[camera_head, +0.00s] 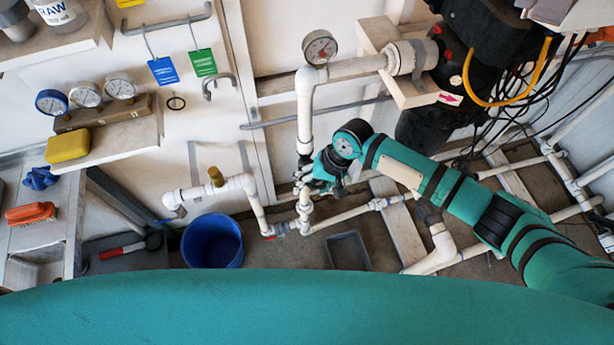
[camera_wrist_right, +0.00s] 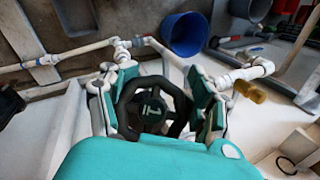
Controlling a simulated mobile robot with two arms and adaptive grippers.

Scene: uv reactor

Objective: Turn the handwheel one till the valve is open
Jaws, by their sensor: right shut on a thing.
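The handwheel (camera_wrist_right: 128,101) is a black ring with a dark hub that carries a light mark like a "1". It sits between the two teal fingers of my right gripper (camera_wrist_right: 158,98) in the right wrist view, and the gripper is shut on its rim from both sides. In the head view my right gripper (camera_head: 318,178) is at the vertical white pipe (camera_head: 305,110), below the pressure gauge. There the gripper and wrist largely hide the handwheel. I cannot tell how far the valve is turned. My left gripper is not in view.
White pipes (camera_head: 345,215) run close around the gripper. A gauge (camera_head: 319,47) stands above it. A blue bucket (camera_head: 212,242) and a grey bin (camera_head: 348,251) are on the floor below. Shelves with gauges and a yellow sponge (camera_head: 68,145) are at the left.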

